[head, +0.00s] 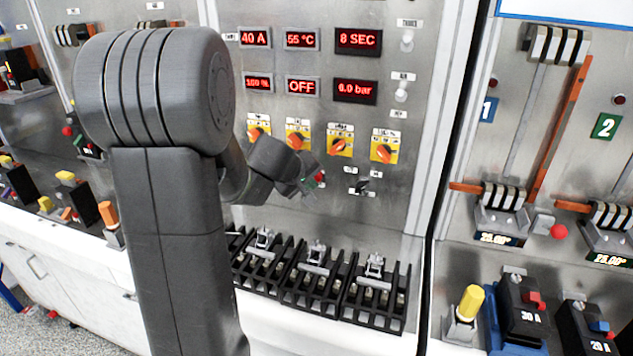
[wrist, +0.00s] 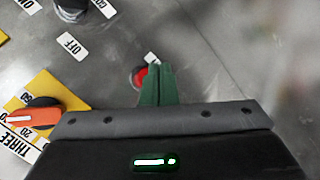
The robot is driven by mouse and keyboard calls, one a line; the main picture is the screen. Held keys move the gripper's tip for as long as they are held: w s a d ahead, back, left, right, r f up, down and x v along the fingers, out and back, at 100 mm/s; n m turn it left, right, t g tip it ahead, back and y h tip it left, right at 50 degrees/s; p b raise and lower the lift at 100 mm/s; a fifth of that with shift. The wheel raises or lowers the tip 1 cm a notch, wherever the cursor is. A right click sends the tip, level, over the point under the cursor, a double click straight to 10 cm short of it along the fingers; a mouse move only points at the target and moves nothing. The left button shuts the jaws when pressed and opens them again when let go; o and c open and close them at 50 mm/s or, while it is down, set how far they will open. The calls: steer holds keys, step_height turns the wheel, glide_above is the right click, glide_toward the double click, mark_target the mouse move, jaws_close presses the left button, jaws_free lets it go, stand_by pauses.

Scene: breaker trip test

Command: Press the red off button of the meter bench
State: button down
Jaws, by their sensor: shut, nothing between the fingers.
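The red button (wrist: 140,77) sits on the grey panel of the meter bench. In the wrist view it shows just left of my fingers, which partly cover it. In the head view it is a small red spot (head: 320,177) right beside my fingertips. My gripper (wrist: 158,70) has green fingers, closed together and empty, pointing at the panel. It also shows in the head view (head: 309,188), close to the panel. I cannot tell whether the fingertips touch the panel or the button. A display on the panel reads OFF (head: 302,87).
Orange knobs on yellow plates (head: 340,147) sit just above my gripper; one knob (wrist: 35,117) is at left in the wrist view. A label reading OFF (wrist: 72,46) is near a dark round part (wrist: 70,12). Black terminal racks (head: 375,303) stand below.

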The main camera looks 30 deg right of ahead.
steer(key=shift+a, duration=0.1)
steer(key=s+a+b, duration=0.2)
steer(key=s+a, duration=0.1)
steer(key=shift+s+a, duration=0.1)
steer(key=shift+a, duration=0.3)
stand_by(0.8)
steer(key=p, duration=0.1)
steer(key=w+d+p, duration=0.1)
steer(key=p, duration=0.1)
steer(key=shift+w+d+r, duration=0.1)
steer(key=shift+d+r, duration=0.1)
steer(key=shift+d, duration=0.1)
steer(key=shift+s+a+f+b, duration=0.15)
steer(key=shift+s+a+b, duration=0.5)
steer(key=shift+s+a, duration=0.4)
steer(key=shift+s+a+f+b, duration=0.1)
steer(key=shift+s+a+b, duration=0.6)
steer(key=shift+a, duration=0.55)
